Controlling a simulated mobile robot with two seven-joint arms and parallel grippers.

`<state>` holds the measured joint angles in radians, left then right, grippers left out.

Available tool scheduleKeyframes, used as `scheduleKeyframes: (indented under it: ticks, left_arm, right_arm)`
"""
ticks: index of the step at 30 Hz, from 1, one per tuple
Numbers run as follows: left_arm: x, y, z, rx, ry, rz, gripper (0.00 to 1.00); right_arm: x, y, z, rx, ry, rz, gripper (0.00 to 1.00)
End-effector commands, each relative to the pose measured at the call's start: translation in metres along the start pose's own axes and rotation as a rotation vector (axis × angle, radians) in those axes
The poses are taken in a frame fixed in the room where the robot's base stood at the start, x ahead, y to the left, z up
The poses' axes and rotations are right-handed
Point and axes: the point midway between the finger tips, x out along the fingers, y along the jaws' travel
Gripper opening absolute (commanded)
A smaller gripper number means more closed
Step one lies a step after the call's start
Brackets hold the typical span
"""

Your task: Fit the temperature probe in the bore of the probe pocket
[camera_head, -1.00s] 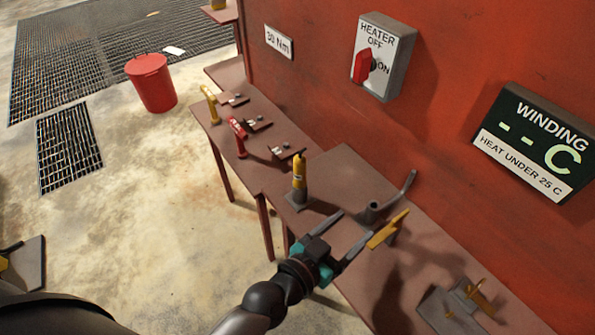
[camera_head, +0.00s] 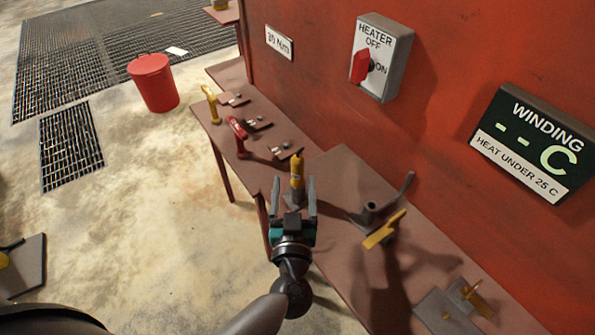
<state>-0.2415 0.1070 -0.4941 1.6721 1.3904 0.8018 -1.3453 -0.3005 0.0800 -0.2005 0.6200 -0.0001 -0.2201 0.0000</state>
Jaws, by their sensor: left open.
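The likely temperature probe (camera_head: 297,168), a yellow-topped upright piece, stands on the bench in a small grey stand; its lower part is partly hidden by my gripper. My left gripper (camera_head: 294,188) is open, its two fingers on either side of the probe in the picture. I cannot tell whether they are level with the probe or still in front of it. The likely probe pocket (camera_head: 369,211) is a grey part with a round, dark, upward-facing bore and a slanted arm, right of the gripper. No probe shows in the bore. My right gripper is not in view.
A grey block with a yellow piece (camera_head: 473,292) is farther right. Red (camera_head: 237,129) and yellow (camera_head: 209,95) handles stand at the far left of the bench. The red wall (camera_head: 330,120) rises behind.

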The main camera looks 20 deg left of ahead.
Motion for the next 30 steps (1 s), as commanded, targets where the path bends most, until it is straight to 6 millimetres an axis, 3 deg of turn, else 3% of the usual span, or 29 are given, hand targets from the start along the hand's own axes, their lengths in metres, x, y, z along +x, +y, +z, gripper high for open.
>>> scheduleKeyframes:
  ticks: [6,16,24,30]
  left_arm:
    - [0.04,0.0,0.0,0.001,0.003,0.001,0.73]
    - [0.063,0.002,0.001,0.0,0.002,0.002,0.73]
    - [0.098,0.006,0.003,0.001,0.002,0.002,0.73]
    - [0.106,0.006,0.002,0.001,0.0,0.002,0.73]
  right_arm:
    - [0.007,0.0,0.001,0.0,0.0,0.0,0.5]
    - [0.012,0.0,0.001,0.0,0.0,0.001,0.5]
    - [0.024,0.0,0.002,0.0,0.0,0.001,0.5]
    - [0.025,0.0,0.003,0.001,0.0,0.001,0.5]
